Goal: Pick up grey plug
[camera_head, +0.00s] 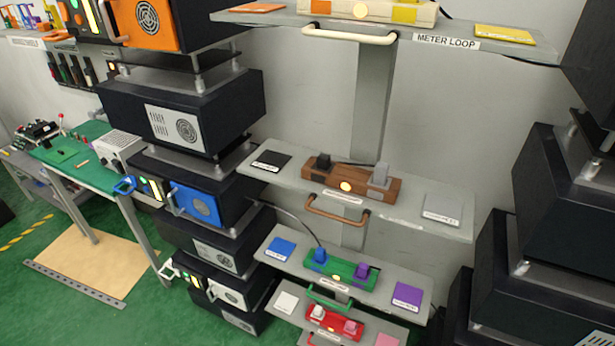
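A grey plug (380,174) stands upright in the right end of a brown wooden block (334,181) on the middle grey shelf (409,215). A round yellow light shows on the front of the block, between the grey plug and a dark plug (323,162) at its left end. A grey square pad (443,209) lies on the shelf to the right of the block, and a black square pad (271,161) lies to its left. My gripper is not in view.
A tan handle (337,210) sticks out below the shelf front. Lower shelves hold a green block (341,266) and a red block (335,323) with plugs. Dark box stacks stand on both sides. Green floor is open at lower left.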

